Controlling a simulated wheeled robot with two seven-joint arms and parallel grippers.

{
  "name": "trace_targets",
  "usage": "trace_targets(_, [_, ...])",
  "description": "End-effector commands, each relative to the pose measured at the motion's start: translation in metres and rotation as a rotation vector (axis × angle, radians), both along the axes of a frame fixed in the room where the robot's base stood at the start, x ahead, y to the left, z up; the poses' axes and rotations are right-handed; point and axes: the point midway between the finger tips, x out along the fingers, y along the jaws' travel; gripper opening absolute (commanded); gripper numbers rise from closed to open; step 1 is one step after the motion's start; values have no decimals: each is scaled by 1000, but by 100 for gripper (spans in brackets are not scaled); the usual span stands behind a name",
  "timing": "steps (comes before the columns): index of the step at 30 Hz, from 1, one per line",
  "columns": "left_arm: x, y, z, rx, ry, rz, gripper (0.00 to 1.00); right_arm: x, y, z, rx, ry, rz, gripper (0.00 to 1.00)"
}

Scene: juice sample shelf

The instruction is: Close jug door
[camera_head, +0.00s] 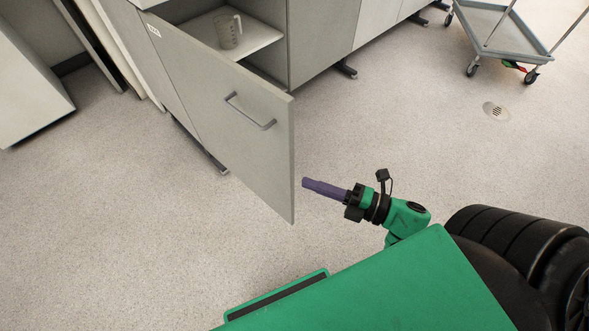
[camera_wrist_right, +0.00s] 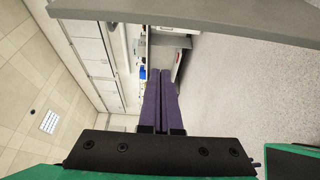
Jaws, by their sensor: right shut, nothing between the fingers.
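The cabinet door (camera_head: 228,115) stands swung open from the cabinet, with a grey bar handle (camera_head: 249,112) on its outer face. Behind it, a clear jug (camera_head: 228,31) stands on a white shelf (camera_head: 255,43) inside the open compartment. My right gripper (camera_head: 306,183), with purple fingers, is shut and empty, just right of the door's free edge and apart from it in the head view. In the right wrist view the shut fingers (camera_wrist_right: 160,75) point away from the camera, and a grey panel edge (camera_wrist_right: 200,15) crosses the top. My left gripper is out of view.
More grey cabinets (camera_head: 320,38) on black feet continue to the right of the open compartment. A wheeled cart (camera_head: 510,38) stands at the upper right, near a floor drain (camera_head: 496,111). The speckled floor (camera_head: 110,220) around the door is clear.

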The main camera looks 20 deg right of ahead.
Motion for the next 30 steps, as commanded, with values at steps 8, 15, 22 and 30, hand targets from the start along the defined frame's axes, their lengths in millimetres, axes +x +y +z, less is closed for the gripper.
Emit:
trace_targets(8, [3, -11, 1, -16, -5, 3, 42, 44, 42, 2, 4, -2, -1, 0])
trace_targets(15, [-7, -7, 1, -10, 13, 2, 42, 70, 34, 0, 0, 3, -5, 0])
trace_targets(22, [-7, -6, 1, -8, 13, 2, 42, 76, 20, 0, 4, 3, -5, 0])
trace_targets(30, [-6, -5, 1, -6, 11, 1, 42, 76, 20, 0, 4, 4, -4, 0])
